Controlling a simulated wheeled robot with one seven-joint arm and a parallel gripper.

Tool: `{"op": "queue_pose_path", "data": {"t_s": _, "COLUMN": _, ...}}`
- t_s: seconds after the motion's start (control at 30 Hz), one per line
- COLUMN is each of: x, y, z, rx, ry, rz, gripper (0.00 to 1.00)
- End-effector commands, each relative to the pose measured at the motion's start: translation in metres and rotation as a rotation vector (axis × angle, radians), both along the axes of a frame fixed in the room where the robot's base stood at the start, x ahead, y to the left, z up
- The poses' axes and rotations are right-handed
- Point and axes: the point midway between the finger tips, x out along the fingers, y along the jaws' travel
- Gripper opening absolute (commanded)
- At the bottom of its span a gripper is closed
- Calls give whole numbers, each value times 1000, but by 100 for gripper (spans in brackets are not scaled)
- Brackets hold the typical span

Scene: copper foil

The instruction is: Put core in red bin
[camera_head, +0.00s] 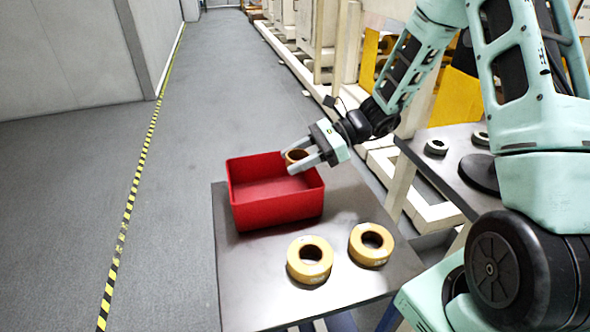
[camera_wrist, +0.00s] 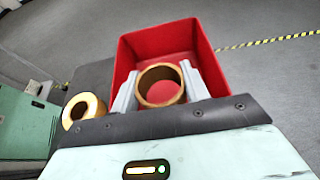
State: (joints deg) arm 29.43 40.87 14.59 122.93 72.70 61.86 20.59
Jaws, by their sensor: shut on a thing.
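The red bin (camera_head: 277,210) stands on a small dark table; it also shows in the wrist view (camera_wrist: 128,60). My gripper (camera_head: 297,158) is shut on a tan ring-shaped core (camera_head: 295,155). In the wrist view the core (camera_wrist: 145,86) sits between the two fingers of my gripper (camera_wrist: 160,88), with the bin's red floor visible through its hole. The gripper and core are over the right rear part of the bin in the head view. Two more tan cores, one left (camera_head: 310,273) and one right (camera_head: 371,246), lie flat on the table in front of the bin.
The dark table (camera_head: 245,280) has bare room at its front left. A second table (camera_head: 430,160) at the right holds small dark rings (camera_head: 437,147). Pale machines and frames line the right side. Open grey floor (camera_head: 80,190) lies to the left with a yellow-black stripe.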

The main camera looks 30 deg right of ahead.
Motion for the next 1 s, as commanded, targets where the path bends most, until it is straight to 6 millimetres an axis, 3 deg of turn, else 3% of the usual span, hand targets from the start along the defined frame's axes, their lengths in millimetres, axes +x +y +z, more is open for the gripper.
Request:
{"op": "queue_pose_path", "data": {"t_s": 0.2, "x": -1, "y": 0, "z": -29, "rx": 1, "ry": 3, "rz": 1, "gripper": 24}}
{"op": "queue_pose_path", "data": {"t_s": 0.97, "x": -2, "y": 0, "z": -45, "rx": -6, "ry": 6, "rz": 0, "gripper": 24}}
{"op": "queue_pose_path", "data": {"t_s": 1.0, "x": -2, "y": 0, "z": -46, "rx": -6, "ry": 7, "rz": 0, "gripper": 51}}
